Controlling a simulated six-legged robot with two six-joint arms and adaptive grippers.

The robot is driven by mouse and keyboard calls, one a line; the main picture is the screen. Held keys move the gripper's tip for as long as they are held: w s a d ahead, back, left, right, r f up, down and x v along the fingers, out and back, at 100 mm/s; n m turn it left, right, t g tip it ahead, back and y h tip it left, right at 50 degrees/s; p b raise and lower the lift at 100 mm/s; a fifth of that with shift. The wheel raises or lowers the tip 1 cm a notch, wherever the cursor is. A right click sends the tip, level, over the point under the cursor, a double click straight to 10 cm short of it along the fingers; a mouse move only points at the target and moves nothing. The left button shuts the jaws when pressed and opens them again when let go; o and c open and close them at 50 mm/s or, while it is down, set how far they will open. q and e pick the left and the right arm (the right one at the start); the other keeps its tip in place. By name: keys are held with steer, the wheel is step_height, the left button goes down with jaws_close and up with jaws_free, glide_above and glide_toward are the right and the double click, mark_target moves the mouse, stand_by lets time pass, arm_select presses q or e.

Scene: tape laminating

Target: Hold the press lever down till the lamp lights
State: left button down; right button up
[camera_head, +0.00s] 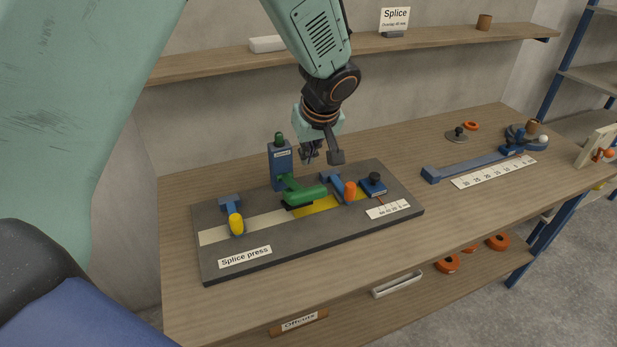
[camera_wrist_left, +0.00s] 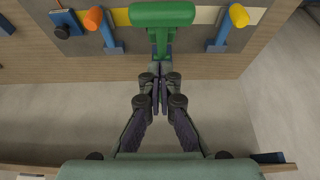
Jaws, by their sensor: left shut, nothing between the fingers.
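The splice press is a dark grey board (camera_head: 300,240) on the bench. Its green press lever (camera_head: 305,196) has a thick handle and comes off a blue post (camera_head: 281,170). A small dark green dome, likely the lamp (camera_head: 279,138), tops the post and looks unlit. My left gripper (camera_head: 310,158) is shut and empty, above and behind the lever handle, apart from it. In the left wrist view the shut fingertips (camera_wrist_left: 160,88) point toward the green lever (camera_wrist_left: 162,14), with a gap to its handle. My right gripper is not in view.
A yellow-knobbed clamp (camera_head: 236,224) and an orange-knobbed clamp (camera_head: 350,190) flank the lever over a pale and yellow strip. A blue block with a black knob (camera_head: 374,184) sits at the right. A blue rail (camera_head: 470,165) lies farther right. A shelf (camera_head: 220,64) runs behind.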

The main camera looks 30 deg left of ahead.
mark_target(308, 190)
arm_select(q)
steer(key=x, duration=0.3)
steer(key=shift+a+f, duration=0.1)
steer(key=shift+f, duration=0.1)
steer(key=shift+s+d+f+p, duration=0.15)
steer(key=shift+d+f, duration=0.05)
steer(key=shift+f, duration=0.35)
steer(key=shift+s+d+f+p, duration=0.15)
steer(key=shift+s+d+f, duration=0.1)
steer(key=shift+f, duration=0.25)
steer(key=shift+s+d+f, duration=0.2)
steer(key=shift+d+f, duration=0.15)
steer(key=shift+f, duration=0.2)
steer(key=shift+w+a+f, duration=0.1)
steer(key=shift+a+f, duration=0.05)
steer(key=shift+a, duration=0.05)
